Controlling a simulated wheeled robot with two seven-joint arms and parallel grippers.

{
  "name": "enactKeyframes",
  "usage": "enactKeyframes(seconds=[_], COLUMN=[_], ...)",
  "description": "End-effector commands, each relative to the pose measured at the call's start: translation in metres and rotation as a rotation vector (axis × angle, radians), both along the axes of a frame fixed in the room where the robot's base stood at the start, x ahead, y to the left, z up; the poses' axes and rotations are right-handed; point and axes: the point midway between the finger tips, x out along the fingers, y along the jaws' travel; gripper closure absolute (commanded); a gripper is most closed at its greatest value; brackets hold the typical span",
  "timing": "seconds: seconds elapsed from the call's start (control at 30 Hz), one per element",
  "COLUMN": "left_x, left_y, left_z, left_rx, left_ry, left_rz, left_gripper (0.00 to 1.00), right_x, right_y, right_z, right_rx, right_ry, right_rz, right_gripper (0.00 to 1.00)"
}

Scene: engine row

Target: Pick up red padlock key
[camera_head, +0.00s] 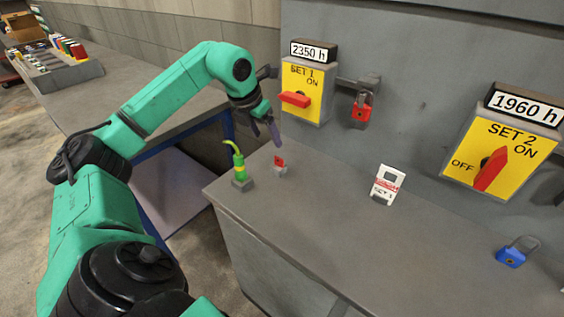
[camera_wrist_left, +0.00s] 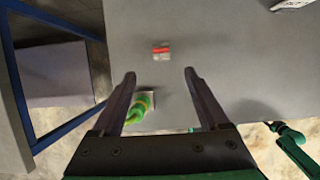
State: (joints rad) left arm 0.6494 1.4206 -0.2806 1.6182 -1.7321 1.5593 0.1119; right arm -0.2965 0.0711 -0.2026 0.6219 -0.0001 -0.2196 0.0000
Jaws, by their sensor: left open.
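The red padlock key (camera_head: 279,161) stands in a small grey block on the grey counter, near its left end. In the left wrist view the red key (camera_wrist_left: 161,51) lies ahead of the fingertips, between their lines. My left gripper (camera_head: 275,131) is open and empty above the counter, a little above and behind the key in the head view. Its two fingers (camera_wrist_left: 160,75) are spread apart in the wrist view, not touching the key. A red padlock (camera_head: 361,111) hangs on the hasp beside the SET 1 switch. My right gripper is not in view.
A green and yellow curved object (camera_head: 238,163) on a grey base stands close left of the key. A white tag (camera_head: 387,184) stands mid-counter, and a blue padlock (camera_head: 511,256) lies at the right. The SET 1 panel (camera_head: 318,78) rises behind. Counter between key and tag is clear.

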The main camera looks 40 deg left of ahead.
Motion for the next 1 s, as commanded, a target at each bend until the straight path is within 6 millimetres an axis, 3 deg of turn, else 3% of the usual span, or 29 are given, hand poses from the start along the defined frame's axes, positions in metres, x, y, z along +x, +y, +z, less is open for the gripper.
enactKeyframes(seconds=[0.2, 0.6, 0.83, 1.0], left_x=[0.021, 0.045, 0.046, 0.046], left_y=[-0.002, 0.0, 0.0, 0.0], left_z=[-0.049, -0.107, -0.113, -0.113], left_rx=[-0.007, -0.008, -0.004, -0.004], left_ry=[0.004, -0.001, -0.001, -0.001], left_rz=[-0.004, -0.004, -0.006, -0.006], left_gripper=[0.22, 0.22, 0.22, 0.88], right_x=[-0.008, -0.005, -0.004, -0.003], right_y=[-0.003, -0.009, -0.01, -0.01], right_z=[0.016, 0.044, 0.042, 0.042], right_rx=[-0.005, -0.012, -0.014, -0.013], right_ry=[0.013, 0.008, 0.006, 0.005], right_rz=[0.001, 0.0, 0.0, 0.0], right_gripper=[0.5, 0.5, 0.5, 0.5])
